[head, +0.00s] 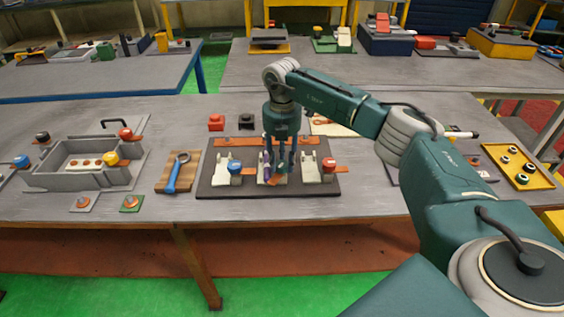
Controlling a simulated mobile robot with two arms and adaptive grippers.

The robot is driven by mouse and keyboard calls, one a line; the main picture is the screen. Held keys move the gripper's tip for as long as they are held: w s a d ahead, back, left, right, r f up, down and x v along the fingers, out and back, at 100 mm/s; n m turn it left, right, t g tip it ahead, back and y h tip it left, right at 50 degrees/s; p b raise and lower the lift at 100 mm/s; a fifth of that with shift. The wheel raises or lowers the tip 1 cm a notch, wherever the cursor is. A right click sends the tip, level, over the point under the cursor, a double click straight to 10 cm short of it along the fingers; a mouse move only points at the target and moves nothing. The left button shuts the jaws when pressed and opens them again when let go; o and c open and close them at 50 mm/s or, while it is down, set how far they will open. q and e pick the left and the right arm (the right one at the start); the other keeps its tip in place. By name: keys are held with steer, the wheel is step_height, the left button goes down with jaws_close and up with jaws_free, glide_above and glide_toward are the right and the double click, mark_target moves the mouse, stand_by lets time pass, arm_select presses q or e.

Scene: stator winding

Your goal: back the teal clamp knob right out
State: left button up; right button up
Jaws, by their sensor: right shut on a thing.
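A dark fixture plate (215,187) lies on the near grey table, with three white clamp blocks on it. My right gripper (280,164) points straight down over the middle block, its fingers closed around the teal clamp knob, which is mostly hidden between them. A purple part (266,160) stands just left of the fingers. A blue knob (236,167) sits to the left and a red knob (329,165) to the right on the same plate. My left gripper is not in view.
A blue-handled wrench (178,170) lies on a wooden board left of the plate. A grey open box (62,178) with several knobs is further left. A yellow tray (519,181) is at right.

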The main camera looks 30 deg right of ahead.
steer(key=n+b, duration=0.1)
steer(key=n, duration=0.5)
steer(key=shift+f+n, duration=0.15)
steer(key=shift+n, duration=0.15)
steer(key=n+b, duration=0.1)
steer(key=n, duration=0.4)
steer(key=shift+s, duration=0.15)
steer(key=n, duration=0.6)
steer(key=shift+f+n+b, duration=0.1)
steer(key=shift+n+b, duration=0.25)
steer(key=shift+n, duration=0.05)
steer(key=n, duration=0.5)
steer(key=shift+s+n+b, duration=0.1)
steer(key=shift+n+b, duration=0.2)
